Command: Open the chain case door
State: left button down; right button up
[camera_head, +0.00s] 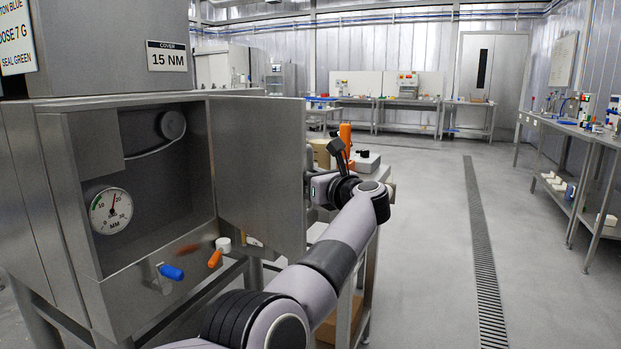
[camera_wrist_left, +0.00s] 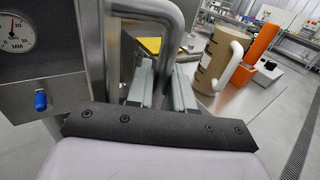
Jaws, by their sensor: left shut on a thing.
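The chain case door (camera_head: 259,165) is a flat grey metal panel. In the head view it stands swung out to the right of the case (camera_head: 80,175), whose inside shows a dial gauge (camera_head: 110,211) and a dark round wheel (camera_head: 171,125). In the left wrist view a curved metal bar handle (camera_wrist_left: 177,32) runs down between the fingers of my left gripper (camera_wrist_left: 164,82), which is shut on it. In the head view the fingertips are hidden behind the door's outer edge. My right gripper is in neither view.
A blue-handled lever (camera_head: 171,273) and an orange handle (camera_head: 215,258) sit at the case's lower front. Beyond the door, a table holds a brown container (camera_wrist_left: 218,55) and an orange item (camera_wrist_left: 262,43). The floor to the right, with a drain grate (camera_head: 481,245), is clear.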

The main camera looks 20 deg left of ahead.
pick_arm(q)
jog(key=shift+w+d+f, duration=0.1)
jog(key=shift+w, duration=0.15)
dwell(0.4)
jog(key=c, duration=1.2)
grip_release()
jog(key=shift+o, duration=0.2)
jog(key=shift+d, duration=0.1)
